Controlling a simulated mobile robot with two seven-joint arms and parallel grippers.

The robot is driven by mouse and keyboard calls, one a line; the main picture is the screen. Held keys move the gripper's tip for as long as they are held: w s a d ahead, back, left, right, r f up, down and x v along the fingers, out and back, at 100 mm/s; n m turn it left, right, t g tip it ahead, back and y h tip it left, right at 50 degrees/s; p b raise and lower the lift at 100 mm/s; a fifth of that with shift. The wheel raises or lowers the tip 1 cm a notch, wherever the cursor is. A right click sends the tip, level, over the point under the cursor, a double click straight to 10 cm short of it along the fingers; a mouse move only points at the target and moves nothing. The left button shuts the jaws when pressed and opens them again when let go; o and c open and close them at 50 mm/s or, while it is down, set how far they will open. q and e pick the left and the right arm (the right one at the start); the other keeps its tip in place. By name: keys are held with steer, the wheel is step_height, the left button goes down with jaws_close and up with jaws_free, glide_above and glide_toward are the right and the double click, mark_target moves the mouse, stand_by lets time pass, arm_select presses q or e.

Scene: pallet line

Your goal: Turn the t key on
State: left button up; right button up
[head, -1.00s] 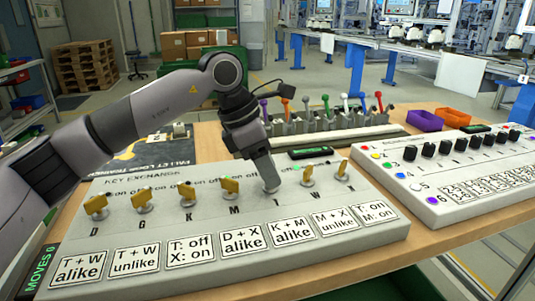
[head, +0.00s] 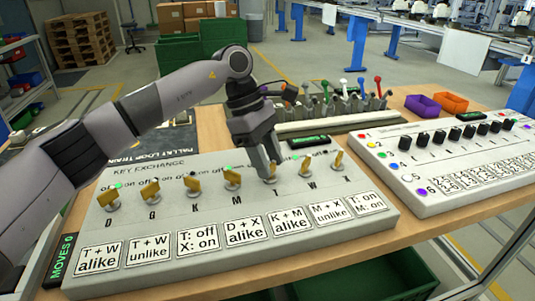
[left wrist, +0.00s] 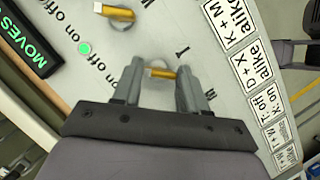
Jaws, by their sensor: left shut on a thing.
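The white key exchange panel (head: 230,262) lies on the wooden table with a row of yellow keys marked D, G, K, M, T, W and X. My left gripper (head: 268,173) points down at the T key (head: 270,179), fifth from the left, between the M key (head: 232,178) and the W key (head: 304,166). In the left wrist view, the fingers of my left gripper (left wrist: 160,85) stand on both sides of the yellow T key (left wrist: 160,72) and are shut on it. In the head view the fingers partly hide the key. My right gripper is not in view.
Small green lamps, such as one in the left wrist view (left wrist: 84,48), sit by the on/off marks. The moves display (head: 62,256) reads 0. A second white panel (head: 440,185) with black knobs lies at the right. Coloured levers (head: 345,100) stand behind.

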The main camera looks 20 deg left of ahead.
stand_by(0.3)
arm_select(q)
steer(key=o, duration=1.1)
steer(key=shift+c, duration=0.2)
steer(key=shift+r, duration=0.15)
steer(key=v, duration=0.7)
